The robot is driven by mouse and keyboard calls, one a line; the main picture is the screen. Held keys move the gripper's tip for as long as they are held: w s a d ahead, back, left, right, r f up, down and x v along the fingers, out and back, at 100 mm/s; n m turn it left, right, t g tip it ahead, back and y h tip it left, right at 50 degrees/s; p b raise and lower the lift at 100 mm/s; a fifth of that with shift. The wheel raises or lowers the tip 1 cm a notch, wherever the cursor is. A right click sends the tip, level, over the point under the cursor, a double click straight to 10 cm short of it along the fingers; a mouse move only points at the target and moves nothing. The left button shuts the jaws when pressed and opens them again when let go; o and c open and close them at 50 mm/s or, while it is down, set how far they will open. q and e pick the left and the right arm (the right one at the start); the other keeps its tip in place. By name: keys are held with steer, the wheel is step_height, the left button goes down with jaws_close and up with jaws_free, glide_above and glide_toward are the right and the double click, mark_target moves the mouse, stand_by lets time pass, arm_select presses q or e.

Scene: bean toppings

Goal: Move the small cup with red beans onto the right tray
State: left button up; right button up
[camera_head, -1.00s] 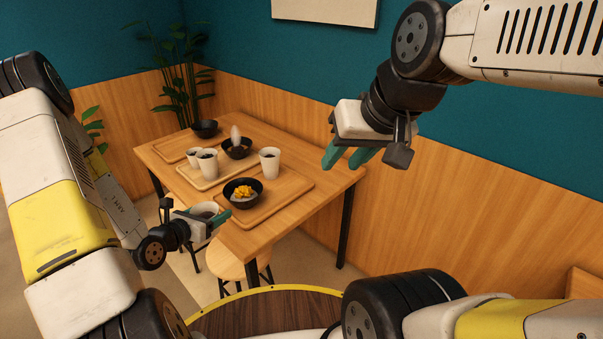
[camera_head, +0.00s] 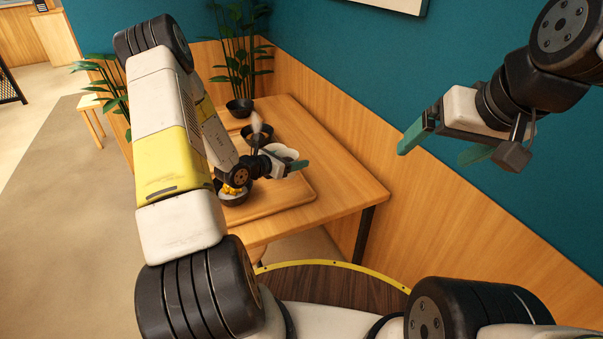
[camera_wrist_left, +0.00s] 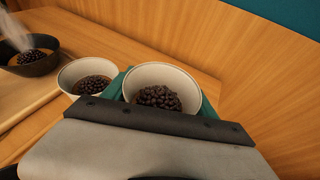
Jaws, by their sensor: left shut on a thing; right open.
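My left gripper (camera_head: 291,166) has its green fingers shut around a small white cup (camera_head: 282,151). The left wrist view shows this cup (camera_wrist_left: 190,77) from above, holding dark brown beans (camera_wrist_left: 158,97). A second white cup (camera_wrist_left: 68,72) with dark beans stands just left of it in that view. In the head view, the held cup appears over the far side of the near wooden tray (camera_head: 285,203); whether it touches anything is unclear. My right gripper (camera_head: 447,140) is open and empty, high in front of the wall.
A black bowl with yellow topping (camera_head: 235,199) sits on the near tray, partly behind my left arm. Another black bowl (camera_head: 262,131), with steam above it, and a farther black bowl (camera_head: 240,108) stand beyond. The table's right side (camera_head: 340,190) is bare.

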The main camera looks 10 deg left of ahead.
arm_select(q)
steer(key=f, duration=0.4)
steer(key=shift+w+d+f, duration=0.15)
steer(key=shift+w+f, duration=0.05)
steer(key=shift+f, duration=2.45)
steer(key=shift+f, duration=0.1)
steer(key=o, duration=1.5)
